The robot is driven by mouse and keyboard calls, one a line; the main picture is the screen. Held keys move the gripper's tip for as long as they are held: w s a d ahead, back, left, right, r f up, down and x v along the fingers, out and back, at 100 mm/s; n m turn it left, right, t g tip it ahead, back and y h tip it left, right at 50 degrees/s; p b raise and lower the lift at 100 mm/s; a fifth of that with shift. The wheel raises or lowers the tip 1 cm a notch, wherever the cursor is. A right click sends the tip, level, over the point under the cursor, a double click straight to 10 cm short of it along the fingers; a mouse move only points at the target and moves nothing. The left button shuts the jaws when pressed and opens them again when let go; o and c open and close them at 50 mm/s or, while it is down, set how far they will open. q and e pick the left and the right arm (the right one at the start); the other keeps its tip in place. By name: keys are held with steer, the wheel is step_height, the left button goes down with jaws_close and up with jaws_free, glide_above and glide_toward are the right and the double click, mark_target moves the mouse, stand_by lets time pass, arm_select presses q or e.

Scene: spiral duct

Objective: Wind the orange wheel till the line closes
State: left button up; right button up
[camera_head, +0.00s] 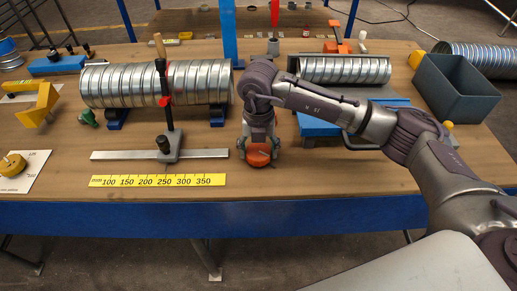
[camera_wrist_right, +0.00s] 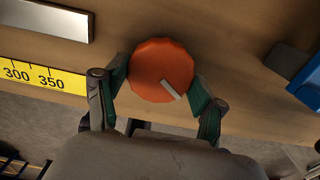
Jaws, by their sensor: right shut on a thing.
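The orange wheel (camera_head: 257,158) sits low over the workbench, near its front edge in the middle. In the right wrist view the wheel (camera_wrist_right: 155,64) is a faceted orange disc with a short pale bar (camera_wrist_right: 171,90) near its rim, slanting down to the right. My right gripper (camera_head: 260,146) comes down from above and is shut on the wheel, with one green-padded finger on each side of it. What lies under the wheel is hidden. My left gripper is not in view.
A spiral duct (camera_head: 150,84) lies on blue supports to the left, with a clamp stand (camera_head: 165,110) in front. A yellow ruler (camera_head: 158,181) lies front left. Another duct (camera_head: 345,70) and a grey bin (camera_head: 455,88) are at right. The bench front right is clear.

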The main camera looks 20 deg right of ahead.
mark_target(259, 152)
steer(key=shift+w+r, duration=0.1)
steer(key=o, duration=1.1)
steer(key=shift+r, duration=0.1)
step_height(259, 152, up, 12)
steer(key=shift+f, duration=0.15)
